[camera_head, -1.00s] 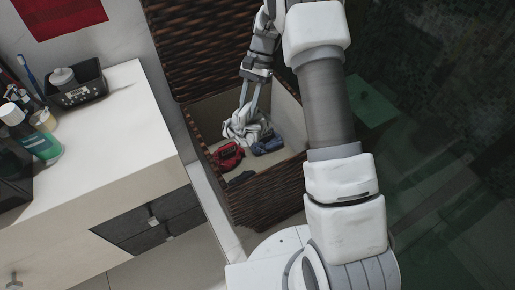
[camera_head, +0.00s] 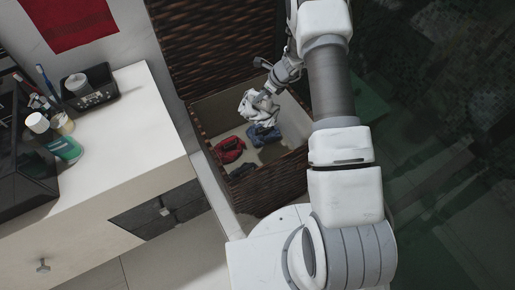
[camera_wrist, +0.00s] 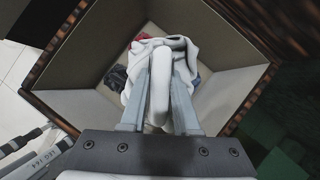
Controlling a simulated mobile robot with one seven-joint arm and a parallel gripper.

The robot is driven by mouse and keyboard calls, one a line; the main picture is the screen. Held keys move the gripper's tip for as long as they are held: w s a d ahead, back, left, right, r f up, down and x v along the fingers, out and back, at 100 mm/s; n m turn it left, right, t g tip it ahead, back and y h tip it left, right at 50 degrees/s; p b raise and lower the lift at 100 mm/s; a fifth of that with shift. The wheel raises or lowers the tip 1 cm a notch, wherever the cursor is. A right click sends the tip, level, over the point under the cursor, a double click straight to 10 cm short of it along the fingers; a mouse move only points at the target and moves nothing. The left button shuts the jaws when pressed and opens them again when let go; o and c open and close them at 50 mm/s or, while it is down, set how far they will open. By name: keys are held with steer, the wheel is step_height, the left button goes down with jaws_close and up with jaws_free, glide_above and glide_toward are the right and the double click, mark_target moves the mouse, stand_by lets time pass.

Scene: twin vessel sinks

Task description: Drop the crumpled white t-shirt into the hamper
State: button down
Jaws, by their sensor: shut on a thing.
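The crumpled white t-shirt (camera_head: 259,105) is held in my gripper (camera_head: 270,93), above the open hamper. The brown woven hamper (camera_head: 268,190) has a pale lining, and its lid (camera_head: 205,50) stands raised behind it. In the wrist view my gripper's two fingers (camera_wrist: 160,85) are shut on the t-shirt (camera_wrist: 178,50), which lies between and beyond them. The hamper's lined inner wall (camera_wrist: 85,105) surrounds it in that view. Whether the shirt touches the clothes below is hard to tell.
A white counter (camera_head: 120,150) stands at left with a green bottle (camera_head: 62,148) and a black tray (camera_head: 90,88). Dark glass is at right.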

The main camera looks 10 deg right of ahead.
mark_target(260, 103)
step_height(260, 103, down, 4)
steer(key=shift+f+b, duration=0.2)
steer(key=shift+b, duration=1.05)
steer(key=c, duration=0.6)
jaws_free()
steer(key=p+v, duration=0.3)
steer(key=v, duration=1.4)
steer(key=shift+s+r, duration=0.15)
steer(key=shift+r, duration=0.1)
